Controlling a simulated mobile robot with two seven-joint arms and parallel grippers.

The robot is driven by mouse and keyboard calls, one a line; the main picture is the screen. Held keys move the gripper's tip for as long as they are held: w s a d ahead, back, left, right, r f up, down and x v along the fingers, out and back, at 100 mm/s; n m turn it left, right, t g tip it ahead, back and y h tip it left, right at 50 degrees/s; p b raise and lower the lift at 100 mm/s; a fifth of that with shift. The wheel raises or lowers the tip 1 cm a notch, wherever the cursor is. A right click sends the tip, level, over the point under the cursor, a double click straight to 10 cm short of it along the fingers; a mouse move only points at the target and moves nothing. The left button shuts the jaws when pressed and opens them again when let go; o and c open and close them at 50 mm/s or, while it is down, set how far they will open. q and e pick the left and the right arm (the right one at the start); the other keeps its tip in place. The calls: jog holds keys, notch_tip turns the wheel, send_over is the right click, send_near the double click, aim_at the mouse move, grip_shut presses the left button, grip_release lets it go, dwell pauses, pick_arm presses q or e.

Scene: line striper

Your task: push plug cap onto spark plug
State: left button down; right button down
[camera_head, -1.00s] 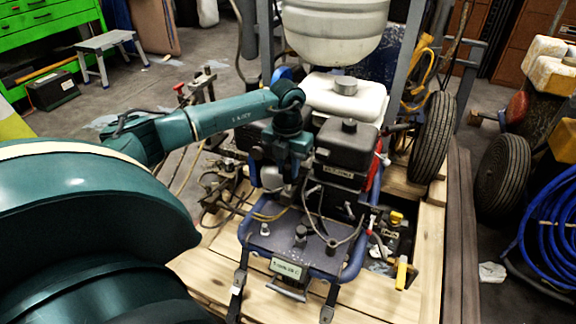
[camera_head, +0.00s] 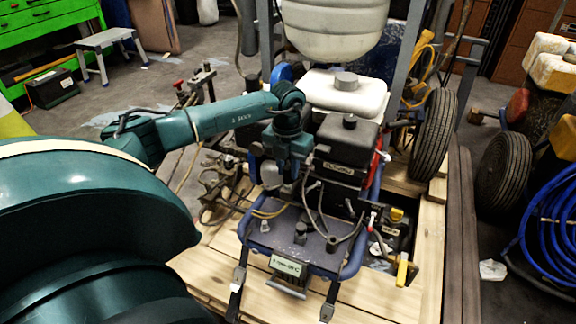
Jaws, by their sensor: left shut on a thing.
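My left arm reaches in from the left, and its gripper (camera_head: 291,172) points down at the left side of the line striper's black engine (camera_head: 349,138). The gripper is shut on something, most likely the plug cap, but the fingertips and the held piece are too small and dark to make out. A dark cable (camera_head: 312,205) runs close to the right of the gripper. The spark plug cannot be told apart; the gripper and engine parts crowd that spot. I cannot tell whether cap and plug touch. My right gripper is not in view.
The line striper's blue frame (camera_head: 357,257) stands on a wooden pallet (camera_head: 428,240). A white tank (camera_head: 347,93) sits behind the engine, with a wheel (camera_head: 434,136) to the right. Hoses and metal fittings (camera_head: 215,180) crowd the left side. A blue hose coil (camera_head: 545,232) lies far right.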

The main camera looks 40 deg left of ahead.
pick_arm(q)
jog(key=shift+f, duration=0.15)
jog(key=c, duration=1.1)
grip_release()
jog(key=shift+o, duration=0.2)
jog(key=shift+o, duration=1.2)
